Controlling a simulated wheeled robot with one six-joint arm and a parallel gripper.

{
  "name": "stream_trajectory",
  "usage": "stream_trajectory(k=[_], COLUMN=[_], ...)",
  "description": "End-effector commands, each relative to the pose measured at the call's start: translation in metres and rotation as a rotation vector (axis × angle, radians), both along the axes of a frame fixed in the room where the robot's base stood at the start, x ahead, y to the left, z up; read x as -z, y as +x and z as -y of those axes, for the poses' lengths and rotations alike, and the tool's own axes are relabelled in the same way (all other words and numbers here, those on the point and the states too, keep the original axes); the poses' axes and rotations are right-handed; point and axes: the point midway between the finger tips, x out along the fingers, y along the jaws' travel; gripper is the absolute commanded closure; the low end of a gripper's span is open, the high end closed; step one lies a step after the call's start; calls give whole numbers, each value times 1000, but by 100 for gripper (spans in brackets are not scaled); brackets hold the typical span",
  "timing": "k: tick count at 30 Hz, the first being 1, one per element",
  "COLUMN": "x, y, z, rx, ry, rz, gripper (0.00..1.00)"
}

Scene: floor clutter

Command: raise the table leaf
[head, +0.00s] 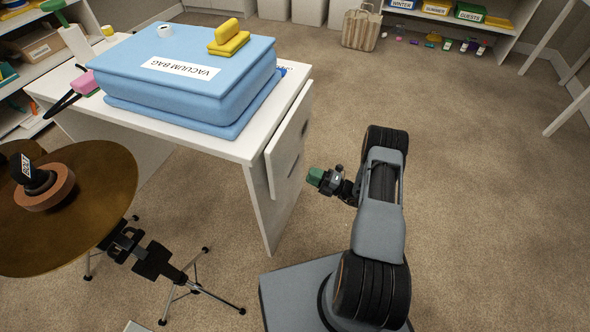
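The white table leaf (283,152) hangs folded down at the right end of the white table (300,92), with a dark slot-like mark near its upper right. My gripper (316,177) is just right of the leaf's lower part, level with it in the picture, and points left towards it. A green block-like end shows at its tip. I cannot tell whether this is the fingers or a held thing, nor whether the gripper touches the leaf.
A blue vacuum bag (188,84) with a yellow object (229,40) covers most of the tabletop. A cymbal on a stand (90,222) is at the left. A beige suitcase (361,28) stands at the back. The carpet (480,190) to the right is clear.

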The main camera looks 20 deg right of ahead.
Motion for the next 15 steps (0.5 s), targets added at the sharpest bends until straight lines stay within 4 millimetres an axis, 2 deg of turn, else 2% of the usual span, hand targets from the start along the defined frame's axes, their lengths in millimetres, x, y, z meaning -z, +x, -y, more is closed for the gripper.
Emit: stream_trajectory(k=[6,15], x=[-6,-13], y=[23,40], z=[-32,-55], rx=[-5,-2], ry=[-2,-2], rz=[2,1], gripper=[63,63])
